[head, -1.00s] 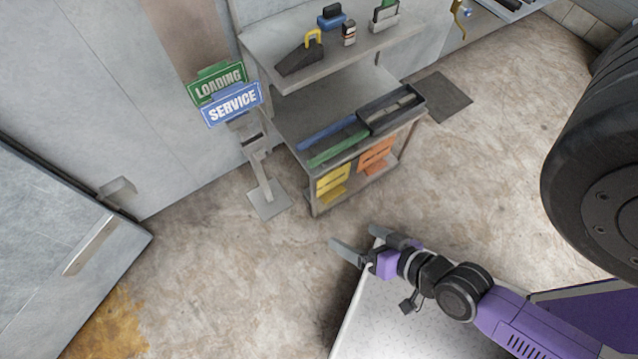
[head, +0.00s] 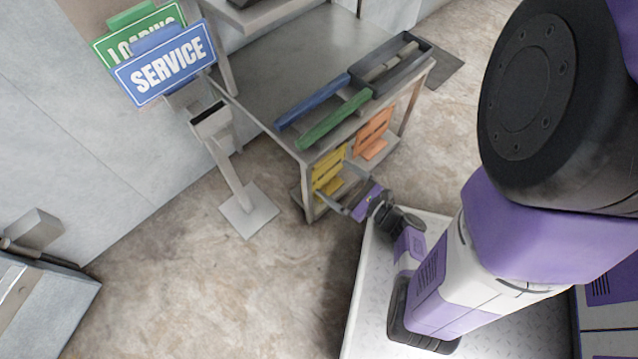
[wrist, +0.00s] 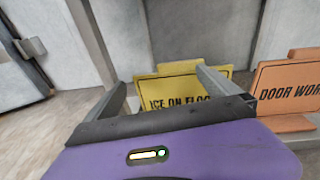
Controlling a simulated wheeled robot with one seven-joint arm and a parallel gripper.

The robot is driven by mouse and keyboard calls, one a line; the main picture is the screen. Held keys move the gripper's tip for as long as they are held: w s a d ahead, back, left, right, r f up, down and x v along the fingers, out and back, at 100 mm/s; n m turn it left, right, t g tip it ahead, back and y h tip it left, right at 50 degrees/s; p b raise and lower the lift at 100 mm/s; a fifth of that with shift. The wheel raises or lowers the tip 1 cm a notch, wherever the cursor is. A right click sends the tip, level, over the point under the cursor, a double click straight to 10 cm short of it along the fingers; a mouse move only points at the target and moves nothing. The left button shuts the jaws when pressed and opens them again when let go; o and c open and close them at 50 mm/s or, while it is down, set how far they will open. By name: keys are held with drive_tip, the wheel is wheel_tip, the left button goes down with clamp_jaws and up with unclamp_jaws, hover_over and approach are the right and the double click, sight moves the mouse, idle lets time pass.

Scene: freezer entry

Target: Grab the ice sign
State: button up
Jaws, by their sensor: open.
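The ice sign is the yellow sign (head: 329,170) on the lower shelf of the metal cart. In the wrist view the yellow sign (wrist: 178,95) reads "ICE ON FLO…", its lower part and right end hidden by my gripper. My gripper (head: 334,190) is open, with its fingers pointing at the yellow sign. In the wrist view the two fingers of my gripper (wrist: 160,88) stand left and right in front of the sign. I cannot tell whether they touch it.
An orange "DOOR WOR…" sign (wrist: 288,88) stands right of the yellow one. The cart (head: 290,60) holds blue and green bars and a dark tray (head: 395,65) above. A post stand (head: 235,185) with a blue SERVICE sign (head: 165,63) is left of the cart.

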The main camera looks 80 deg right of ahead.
sight(327, 160)
drive_tip(key=shift+m+h, duration=0.8)
drive_tip(key=shift+h, duration=0.1)
drive_tip(key=w+d+b, duration=0.1)
drive_tip(key=d, duration=0.1)
drive_tip(key=w+d+b, duration=0.1)
drive_tip(key=w+d, duration=0.1)
drive_tip(key=w+d+f+b, duration=0.1)
drive_tip(key=d, duration=0.1)
drive_tip(key=shift+w+d+b, duration=0.3)
drive_tip(key=shift+d, duration=0.1)
drive_tip(key=shift+w+d+r, duration=0.1)
drive_tip(key=shift+w+d, duration=0.1)
drive_tip(key=shift+w, duration=0.2)
drive_tip(key=c, duration=2)
